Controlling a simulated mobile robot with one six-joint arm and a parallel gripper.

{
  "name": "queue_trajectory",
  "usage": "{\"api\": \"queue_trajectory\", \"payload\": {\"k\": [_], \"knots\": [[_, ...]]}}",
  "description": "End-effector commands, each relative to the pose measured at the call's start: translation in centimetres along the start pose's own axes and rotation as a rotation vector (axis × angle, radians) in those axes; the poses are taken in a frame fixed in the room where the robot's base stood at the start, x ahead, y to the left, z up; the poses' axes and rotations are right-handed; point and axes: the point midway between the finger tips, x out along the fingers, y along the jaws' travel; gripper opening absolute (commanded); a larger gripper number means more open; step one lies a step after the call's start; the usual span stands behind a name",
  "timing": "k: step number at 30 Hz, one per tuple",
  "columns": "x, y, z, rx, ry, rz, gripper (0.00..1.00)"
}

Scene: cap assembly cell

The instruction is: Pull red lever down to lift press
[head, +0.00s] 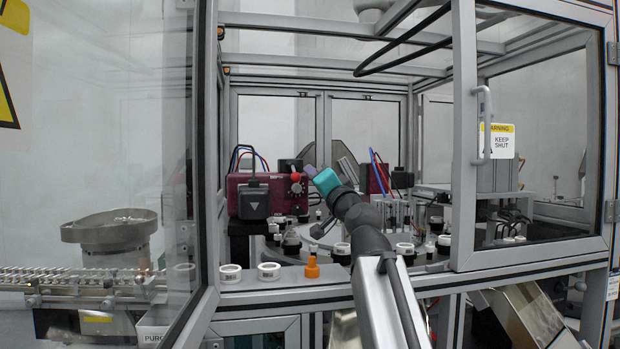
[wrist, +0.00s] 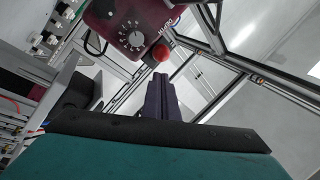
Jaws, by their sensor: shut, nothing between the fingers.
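The red lever's round knob (head: 295,177) is in front of the maroon press housing (head: 240,182), near its right end. In the wrist view, the red knob (wrist: 161,52) shows just beyond the fingertips, beside a dial on the maroon housing (wrist: 103,13). My gripper (head: 309,170) is inside the cell, close to the right of the knob in the head view. Its dark purple fingers (wrist: 161,80) are shut together and empty. I cannot tell whether the fingertips touch the knob; the lever's shaft is not clear in either view.
A glass door (head: 483,125) frames the opening at right. A round table (head: 330,240) with several fixtures lies under my gripper. Blue hoses hang behind it.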

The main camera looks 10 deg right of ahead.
Motion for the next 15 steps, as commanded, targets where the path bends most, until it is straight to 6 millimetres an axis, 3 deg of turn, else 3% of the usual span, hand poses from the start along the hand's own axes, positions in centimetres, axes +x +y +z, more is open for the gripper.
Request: {"api": "queue_trajectory", "payload": {"k": [9, 15], "knots": [[-0.9, 0.2, -2.8, 0.0, -0.002, -0.001, 0.0], [-2.6, 0.5, -2.5, -0.001, -0.001, 0.0, 0.0]]}}
